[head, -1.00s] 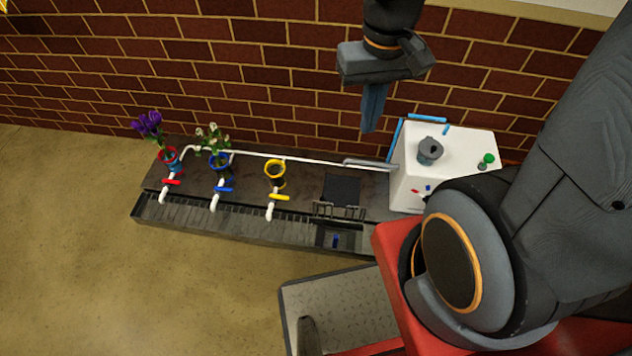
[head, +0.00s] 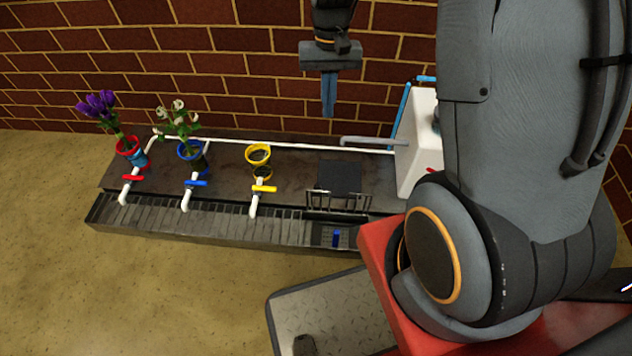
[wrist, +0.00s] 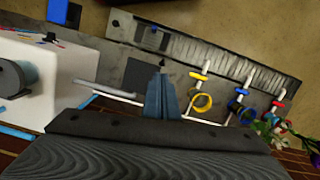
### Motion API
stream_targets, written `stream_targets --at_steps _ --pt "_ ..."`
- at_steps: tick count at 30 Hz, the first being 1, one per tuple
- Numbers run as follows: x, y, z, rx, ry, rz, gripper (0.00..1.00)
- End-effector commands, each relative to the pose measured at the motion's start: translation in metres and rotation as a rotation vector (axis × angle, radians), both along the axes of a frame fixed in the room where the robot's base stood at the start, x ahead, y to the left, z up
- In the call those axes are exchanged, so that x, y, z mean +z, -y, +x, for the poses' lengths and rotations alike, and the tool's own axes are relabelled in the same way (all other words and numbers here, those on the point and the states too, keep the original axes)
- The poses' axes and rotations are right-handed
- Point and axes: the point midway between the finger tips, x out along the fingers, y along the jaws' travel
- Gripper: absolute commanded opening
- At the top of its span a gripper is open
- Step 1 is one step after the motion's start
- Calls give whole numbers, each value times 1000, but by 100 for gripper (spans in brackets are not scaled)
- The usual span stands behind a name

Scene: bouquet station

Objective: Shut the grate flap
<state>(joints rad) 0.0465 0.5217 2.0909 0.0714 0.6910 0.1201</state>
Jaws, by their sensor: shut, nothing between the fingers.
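The grate flap (head: 337,201) stands raised at the right part of the long drain grate (head: 200,215), at the back edge of an open bay (head: 330,236). A small blue thing sits in that bay. In the wrist view the flap (wrist: 152,38) is small, near the top, beyond my fingertips. My gripper (head: 328,114) is shut and empty, pointing down, above and behind the flap against the brick wall. In the wrist view its fingers (wrist: 161,75) point toward the grate. The gripper does not touch the flap.
Red, blue and yellow pots (head: 258,155) stand along the bench by white taps; the red and blue hold flowers. A dark square (head: 340,178) lies behind the flap. A white box (head: 415,150) stands right, with a grey spout. A white pipe (head: 270,147) runs along the back.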

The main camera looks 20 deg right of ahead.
Motion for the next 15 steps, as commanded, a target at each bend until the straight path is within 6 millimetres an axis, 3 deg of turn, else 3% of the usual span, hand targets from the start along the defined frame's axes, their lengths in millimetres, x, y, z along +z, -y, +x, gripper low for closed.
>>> stream_targets --at_steps 1,9,15 --pt "-31 1 12 -12 -11 2 0" --pt "-140 6 61 -72 -60 8 0" --pt "-208 10 88 -111 -89 14 0"
